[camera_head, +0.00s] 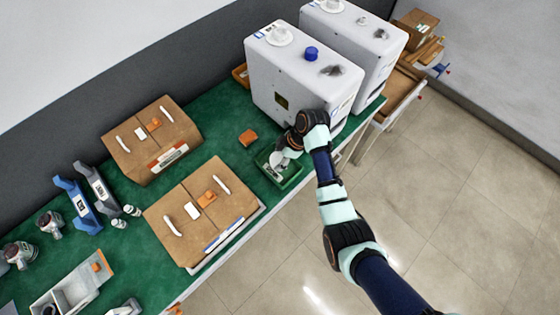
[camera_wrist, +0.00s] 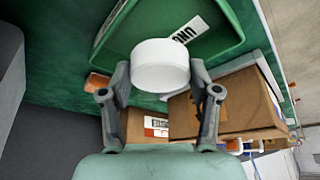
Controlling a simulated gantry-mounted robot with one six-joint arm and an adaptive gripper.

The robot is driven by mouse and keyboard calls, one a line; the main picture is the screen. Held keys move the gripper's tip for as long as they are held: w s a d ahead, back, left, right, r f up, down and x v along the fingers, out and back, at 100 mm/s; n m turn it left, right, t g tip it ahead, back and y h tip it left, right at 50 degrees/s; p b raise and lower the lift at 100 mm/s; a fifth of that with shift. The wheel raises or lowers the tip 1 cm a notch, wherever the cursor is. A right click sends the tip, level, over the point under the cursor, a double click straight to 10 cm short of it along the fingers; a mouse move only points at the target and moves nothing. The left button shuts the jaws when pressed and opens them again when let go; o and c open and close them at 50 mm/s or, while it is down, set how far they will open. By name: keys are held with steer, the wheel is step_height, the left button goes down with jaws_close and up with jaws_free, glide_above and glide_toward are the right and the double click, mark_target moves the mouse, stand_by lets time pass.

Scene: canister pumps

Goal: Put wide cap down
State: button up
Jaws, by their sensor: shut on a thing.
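The wide cap (camera_wrist: 160,66) is a white round cap, seen close up in the wrist view. My gripper (camera_wrist: 160,80) is shut on it, with one finger on each side. A green tray (camera_wrist: 226,14) with a white label lies beyond the cap in that view. In the head view my gripper (camera_head: 281,159) is over the small green tray (camera_head: 291,182) at the table's front edge. The cap is hard to tell apart from the gripper there, and I cannot tell whether it touches the tray.
Two white canisters (camera_head: 290,85) stand behind and to the right, with a blue cap (camera_head: 311,53) on the nearer one. An orange block (camera_head: 248,138) lies left of the tray. Cardboard boxes (camera_head: 205,208) stand further left. Green table is bare between them.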

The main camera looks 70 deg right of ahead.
steer(key=shift+f+b, duration=0.55)
steer(key=shift+f, duration=1.55)
steer(key=shift+f, duration=0.1)
steer(key=o, duration=0.5)
steer(key=p+v, duration=0.2)
steer(key=v, duration=1)
steer(key=shift+p, duration=0.4)
